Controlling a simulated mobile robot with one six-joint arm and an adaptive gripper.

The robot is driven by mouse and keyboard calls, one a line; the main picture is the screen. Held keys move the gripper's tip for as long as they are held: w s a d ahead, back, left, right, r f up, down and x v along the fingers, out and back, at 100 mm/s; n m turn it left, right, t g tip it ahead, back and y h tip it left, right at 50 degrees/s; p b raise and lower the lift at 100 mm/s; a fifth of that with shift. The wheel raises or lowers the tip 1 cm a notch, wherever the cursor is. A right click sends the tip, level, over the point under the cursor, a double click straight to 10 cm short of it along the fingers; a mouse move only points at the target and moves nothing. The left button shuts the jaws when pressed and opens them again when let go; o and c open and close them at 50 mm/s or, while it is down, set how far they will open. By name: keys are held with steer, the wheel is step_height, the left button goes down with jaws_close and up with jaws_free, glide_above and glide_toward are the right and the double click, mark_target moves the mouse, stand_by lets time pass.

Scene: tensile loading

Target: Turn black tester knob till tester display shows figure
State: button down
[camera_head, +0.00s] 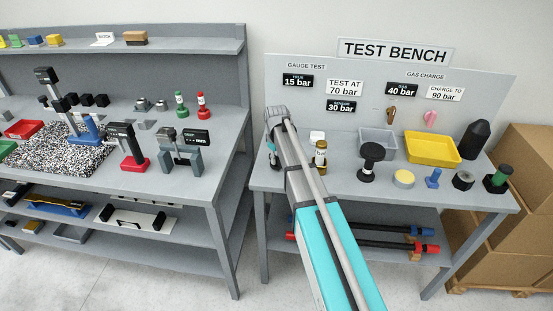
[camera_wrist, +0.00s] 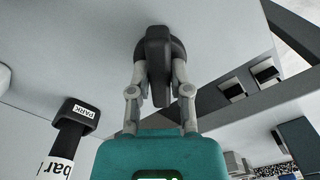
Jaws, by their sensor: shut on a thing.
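In the wrist view, the black knob (camera_wrist: 157,45) has a round base and a raised bar grip. It stands against a pale grey surface. My gripper (camera_wrist: 158,72) is shut on the bar, one finger on each side. A teal housing (camera_wrist: 160,153) fills the bottom of this view, with a partly cut-off lit strip showing green marks. I cannot tell whether it is part of the tester, and no figure can be read. In the head view, my arm reaches the left end of the test bench (camera_head: 272,184) and hides most of the knob area.
Left in the wrist view is a black-capped part (camera_wrist: 79,115) marked "PARK". On the bench stand a brass fitting (camera_head: 320,158), a black knobbed part (camera_head: 371,160), a yellow tray (camera_head: 432,160) and a black cylinder (camera_head: 474,140). Another workbench (camera_head: 196,180) stands left, across a gap.

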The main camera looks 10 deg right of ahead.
steer(key=n, duration=0.4)
steer(key=shift+n, duration=0.3)
steer(key=n, duration=0.4)
steer(key=shift+n, duration=0.3)
steer(key=n, duration=0.4)
steer(key=shift+n, duration=2.4)
steer(key=c, duration=0.6)
jaws_free()
steer(key=shift+o, duration=0.2)
